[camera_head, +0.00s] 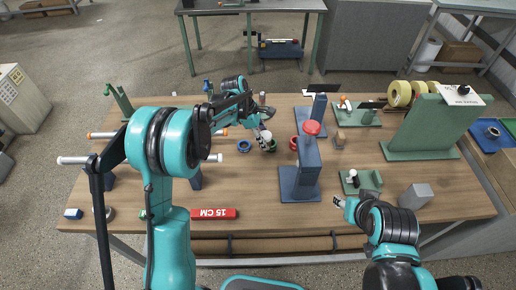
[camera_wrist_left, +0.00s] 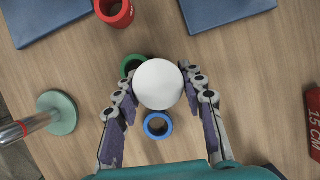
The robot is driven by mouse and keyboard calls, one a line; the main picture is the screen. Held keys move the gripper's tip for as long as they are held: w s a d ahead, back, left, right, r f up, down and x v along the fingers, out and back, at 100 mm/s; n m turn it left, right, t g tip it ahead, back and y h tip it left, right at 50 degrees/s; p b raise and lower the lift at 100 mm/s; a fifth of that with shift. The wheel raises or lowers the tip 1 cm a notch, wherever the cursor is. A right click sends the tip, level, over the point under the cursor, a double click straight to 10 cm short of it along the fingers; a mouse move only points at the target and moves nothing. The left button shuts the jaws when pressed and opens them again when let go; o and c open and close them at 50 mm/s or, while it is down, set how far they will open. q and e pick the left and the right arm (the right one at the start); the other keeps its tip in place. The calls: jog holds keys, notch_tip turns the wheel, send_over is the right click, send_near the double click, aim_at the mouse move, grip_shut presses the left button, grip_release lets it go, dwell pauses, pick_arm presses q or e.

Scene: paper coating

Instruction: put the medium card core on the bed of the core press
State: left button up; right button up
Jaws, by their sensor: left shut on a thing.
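My left gripper (camera_head: 265,138) is over the middle of the table. In the left wrist view my left gripper (camera_wrist_left: 160,82) has its fingers on both sides of a white round thing (camera_wrist_left: 159,86) and is shut on it. I cannot tell whether this is the medium card core. Below it are a green ring (camera_wrist_left: 131,65), partly hidden, and a blue ring (camera_wrist_left: 157,126). A red ring (camera_wrist_left: 116,12) stands further off. The blue press with a red knob (camera_head: 311,128) has a flat blue base (camera_head: 300,193). My right gripper (camera_head: 338,200) is small near the front; its jaws are unclear.
A red bar marked 15 CM (camera_head: 214,213) lies at the front edge. A grey block (camera_head: 416,196) and a small green fixture (camera_head: 350,186) stand front right. A large green stand (camera_head: 425,130) and yellow rolls (camera_head: 399,94) are at the right. Bare wood lies between.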

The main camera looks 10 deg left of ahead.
pick_arm(q)
jog(key=a+f, duration=0.2)
jog(key=a, duration=0.1)
jog(key=shift+w, duration=0.1)
jog(key=shift+a+f+b, duration=0.1)
jog(key=shift+f+b, duration=0.85)
jog(key=shift+f, duration=1.05)
jog(key=o, duration=1.1)
jog(key=shift+f, duration=0.1)
